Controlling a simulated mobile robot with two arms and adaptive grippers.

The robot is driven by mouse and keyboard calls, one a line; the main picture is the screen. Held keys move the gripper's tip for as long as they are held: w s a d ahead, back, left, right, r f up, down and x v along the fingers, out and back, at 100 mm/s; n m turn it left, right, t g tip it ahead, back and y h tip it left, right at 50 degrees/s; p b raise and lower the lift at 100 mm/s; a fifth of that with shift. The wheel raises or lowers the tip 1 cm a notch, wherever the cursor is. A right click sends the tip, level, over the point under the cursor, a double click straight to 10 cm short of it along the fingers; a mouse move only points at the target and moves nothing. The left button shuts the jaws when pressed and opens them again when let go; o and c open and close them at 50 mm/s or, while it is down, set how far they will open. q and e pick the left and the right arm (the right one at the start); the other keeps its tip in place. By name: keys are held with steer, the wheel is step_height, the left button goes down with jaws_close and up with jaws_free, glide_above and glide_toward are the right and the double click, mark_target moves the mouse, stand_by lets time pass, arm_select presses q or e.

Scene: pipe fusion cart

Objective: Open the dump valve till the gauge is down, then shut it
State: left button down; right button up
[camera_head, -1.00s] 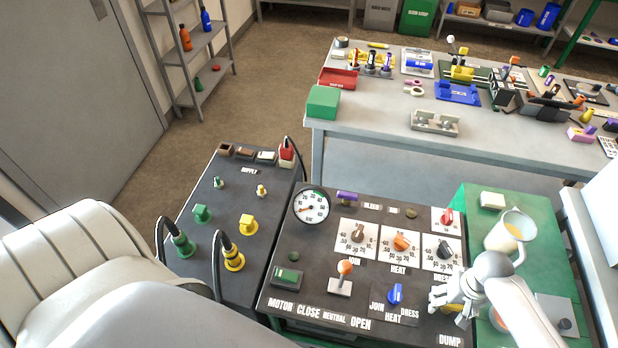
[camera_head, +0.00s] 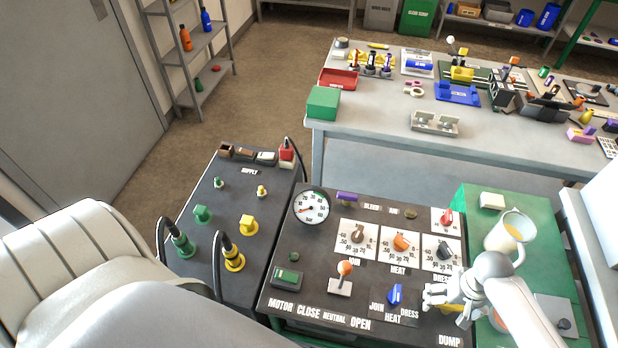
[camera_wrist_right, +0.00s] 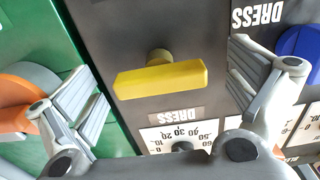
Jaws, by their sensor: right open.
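The yellow dump valve handle (camera_wrist_right: 160,78) is a bar on a short stem in the right wrist view. It lies crosswise between the two spread fingers of my right gripper (camera_wrist_right: 167,82), with a gap on both sides. In the head view my right gripper (camera_head: 447,298) is over the panel's lower right, above the DUMP label (camera_head: 450,340), and covers most of the handle (camera_head: 452,309). The round white gauge (camera_head: 311,206) stands at the panel's upper left; its needle is too small to read exactly. My left gripper is out of view.
The dark panel carries an orange-topped lever (camera_head: 344,268), a blue selector knob (camera_head: 395,293) and several dials. A green surface (camera_head: 470,205) at right holds a clear jug (camera_head: 510,232). A supply unit (camera_head: 205,240) with plugs and cables stands left.

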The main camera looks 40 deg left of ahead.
step_height(320, 180, up, 4)
steer(key=p, duration=0.4)
steer(key=shift+r, duration=0.1)
steer(key=shift+r+p, duration=0.4)
steer(key=shift+r, duration=0.4)
